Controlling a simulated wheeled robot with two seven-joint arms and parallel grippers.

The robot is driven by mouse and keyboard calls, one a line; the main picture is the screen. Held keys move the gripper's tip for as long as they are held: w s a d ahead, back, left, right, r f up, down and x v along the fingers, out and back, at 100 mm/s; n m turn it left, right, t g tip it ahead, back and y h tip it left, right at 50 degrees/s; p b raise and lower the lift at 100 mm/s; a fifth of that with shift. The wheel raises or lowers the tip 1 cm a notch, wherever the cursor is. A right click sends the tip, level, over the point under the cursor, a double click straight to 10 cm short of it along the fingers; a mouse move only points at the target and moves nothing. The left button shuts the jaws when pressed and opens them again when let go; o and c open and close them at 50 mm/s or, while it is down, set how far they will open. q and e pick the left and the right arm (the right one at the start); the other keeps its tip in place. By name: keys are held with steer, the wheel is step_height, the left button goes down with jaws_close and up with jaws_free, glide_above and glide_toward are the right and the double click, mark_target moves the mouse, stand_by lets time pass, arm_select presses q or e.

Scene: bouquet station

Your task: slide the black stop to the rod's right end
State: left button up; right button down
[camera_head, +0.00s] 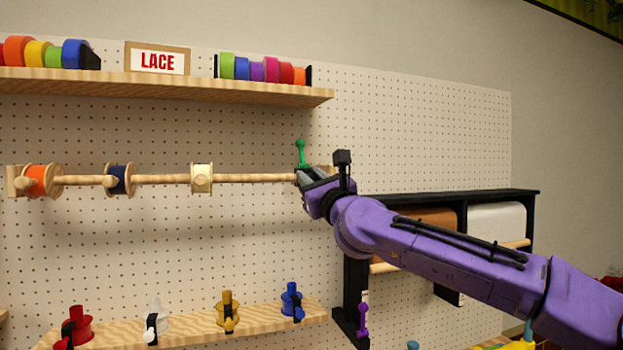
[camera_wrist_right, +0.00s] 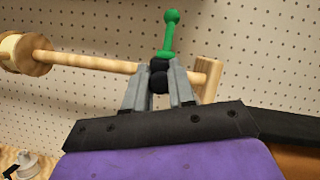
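The wooden rod (camera_head: 248,178) runs level across the pegboard. My right gripper (camera_head: 303,174) is at the rod near its right end and hides part of it. In the right wrist view my right gripper (camera_wrist_right: 159,80) has its two fingers on either side of the black stop (camera_wrist_right: 158,84), apparently closed on it. A green knobbed handle (camera_wrist_right: 168,35) stands up above the stop; it also shows in the head view (camera_head: 300,153). A short bare piece of rod lies between the fingers and the wooden end bracket (camera_wrist_right: 209,79). My left gripper is not in view.
An orange spool (camera_head: 38,181), a navy spool (camera_head: 118,180) and a cream spool (camera_head: 202,178) hang on the rod, left of my gripper. A shelf (camera_head: 180,88) with ribbon rolls is above. A black rack (camera_head: 470,196) stands at right.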

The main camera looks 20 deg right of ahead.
steer(key=shift+d+f+b, duration=0.15)
steer(key=shift+d+b, duration=0.15)
steer(key=shift+b, duration=0.25)
steer(key=c, duration=0.9)
jaws_free()
steer(key=shift+c, duration=0.2)
steer(key=shift+w, duration=0.1)
steer(key=b+v, duration=0.5)
steer(key=v, duration=0.5)
steer(key=shift+s, duration=0.25)
steer(key=shift+d+f, duration=0.1)
